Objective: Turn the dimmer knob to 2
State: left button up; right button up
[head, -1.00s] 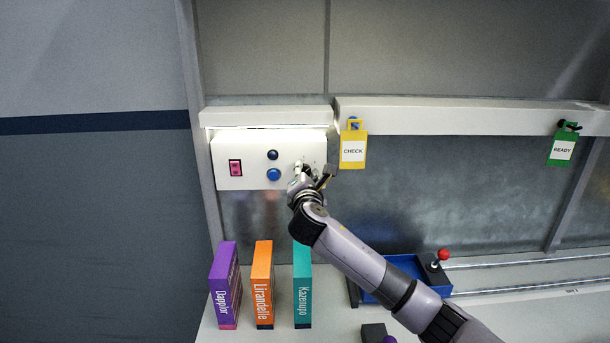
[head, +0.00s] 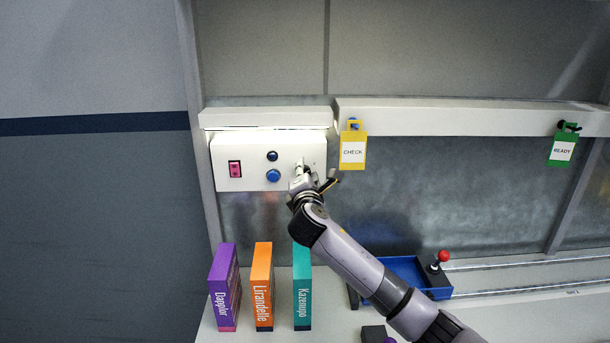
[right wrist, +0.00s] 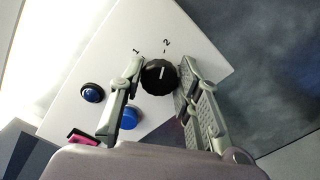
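The black dimmer knob (right wrist: 158,77) sits on the white control panel (right wrist: 75,50), with printed marks 1 and 2 beside it in the right wrist view. Its white pointer line points roughly at the 2. My right gripper (right wrist: 160,82) has one finger on each side of the knob, and both appear to touch it. In the head view my right gripper (head: 312,180) is at the right end of the panel (head: 225,152) and hides the knob. My left gripper is not in view.
A yellow CHECK tag (head: 353,150) hangs close to the right gripper. Purple, orange and teal boxes (head: 302,290) stand below.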

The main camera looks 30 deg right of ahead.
jog(key=o, duration=0.4)
jog(key=shift+s, duration=0.1)
jog(key=v, duration=1.2)
dwell(0.3)
